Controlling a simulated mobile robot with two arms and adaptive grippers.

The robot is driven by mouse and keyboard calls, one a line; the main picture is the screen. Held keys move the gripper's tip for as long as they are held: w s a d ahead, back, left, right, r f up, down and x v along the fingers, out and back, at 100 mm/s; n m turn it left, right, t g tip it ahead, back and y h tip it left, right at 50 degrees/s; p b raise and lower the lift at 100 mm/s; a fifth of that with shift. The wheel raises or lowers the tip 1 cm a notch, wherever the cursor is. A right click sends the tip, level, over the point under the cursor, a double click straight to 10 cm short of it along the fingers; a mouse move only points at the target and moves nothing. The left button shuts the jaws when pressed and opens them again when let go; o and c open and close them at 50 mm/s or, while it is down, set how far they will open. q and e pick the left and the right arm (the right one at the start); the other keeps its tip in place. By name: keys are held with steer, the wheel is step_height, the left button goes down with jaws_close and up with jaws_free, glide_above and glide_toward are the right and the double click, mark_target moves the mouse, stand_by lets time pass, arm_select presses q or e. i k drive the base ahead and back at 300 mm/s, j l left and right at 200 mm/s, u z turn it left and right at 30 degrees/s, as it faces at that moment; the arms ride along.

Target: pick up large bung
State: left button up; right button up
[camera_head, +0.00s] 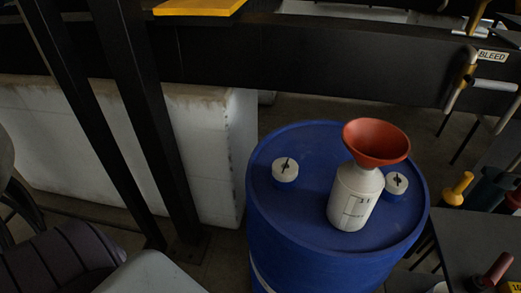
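A blue drum (264,215) stands upright right of centre. Two round white bungs with dark marks on top sit on its lid. The left bung (285,173) looks slightly larger and is in full view. The right bung (397,182) is close behind the right side of a white bottle (352,200). The bottle stands on the lid between them, with a red-orange funnel (377,141) in its mouth. I cannot tell whether the bungs are screwed in or loose. Neither of my grippers is in view.
Dark slanted posts (150,120) rise left of the drum, before a pale block (228,150). A black beam (300,55) crosses behind. At right are a pipe with a "BLEED" label (492,56) and a dark table (455,235) with a red-handled tool (497,269).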

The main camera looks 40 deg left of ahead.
mark_target(284, 169)
steer(key=u, duration=0.85)
